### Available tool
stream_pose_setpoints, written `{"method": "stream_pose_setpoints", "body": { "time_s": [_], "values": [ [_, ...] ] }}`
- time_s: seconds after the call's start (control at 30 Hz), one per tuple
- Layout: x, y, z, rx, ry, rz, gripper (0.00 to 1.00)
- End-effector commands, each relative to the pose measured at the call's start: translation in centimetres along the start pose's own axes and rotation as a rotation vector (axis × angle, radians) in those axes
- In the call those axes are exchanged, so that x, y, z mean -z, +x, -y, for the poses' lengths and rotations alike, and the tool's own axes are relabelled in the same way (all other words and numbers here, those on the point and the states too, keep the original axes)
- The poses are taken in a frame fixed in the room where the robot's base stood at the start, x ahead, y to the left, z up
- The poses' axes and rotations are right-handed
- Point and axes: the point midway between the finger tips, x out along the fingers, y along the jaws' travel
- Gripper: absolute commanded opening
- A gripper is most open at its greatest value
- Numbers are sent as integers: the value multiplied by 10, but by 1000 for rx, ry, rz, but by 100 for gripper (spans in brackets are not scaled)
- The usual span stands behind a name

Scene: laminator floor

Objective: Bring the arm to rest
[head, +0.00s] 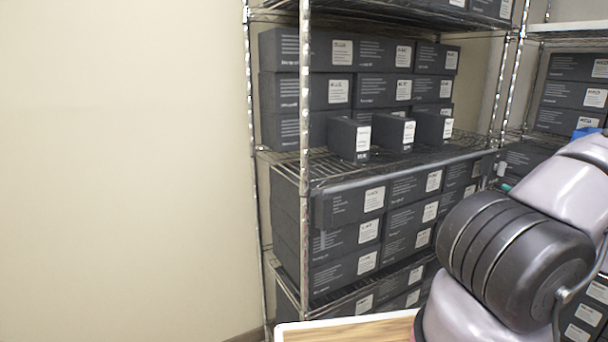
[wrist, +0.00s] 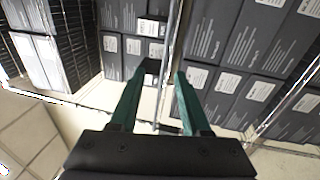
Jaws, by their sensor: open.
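My gripper (wrist: 158,72) shows in the wrist view with two dark green fingers spread apart. It is open, and nothing is held between the fingers. A shelf post runs up behind the gap between them, with dark boxes beyond. In the head view my arm comes in at the right, bent in front of the shelving, and the gripper fingers cannot be made out clearly there.
A wire shelf rack (head: 305,130) full of dark labelled boxes (head: 345,205) stands close ahead of my arm. A second rack with boxes (head: 575,95) is at the right. A wood-topped surface (head: 350,331) shows at the bottom. A bare wall (head: 120,170) fills the left.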

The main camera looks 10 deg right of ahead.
Motion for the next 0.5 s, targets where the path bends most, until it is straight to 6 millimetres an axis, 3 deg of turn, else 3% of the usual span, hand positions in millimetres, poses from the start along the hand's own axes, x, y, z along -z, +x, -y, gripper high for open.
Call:
{"method": "stream_pose_setpoints", "body": {
  "time_s": [0.27,0.5],
  "values": [
    [23,32,-15,61,-124,-141,47],
    [62,71,-35,133,-320,-353,47]
  ]
}}
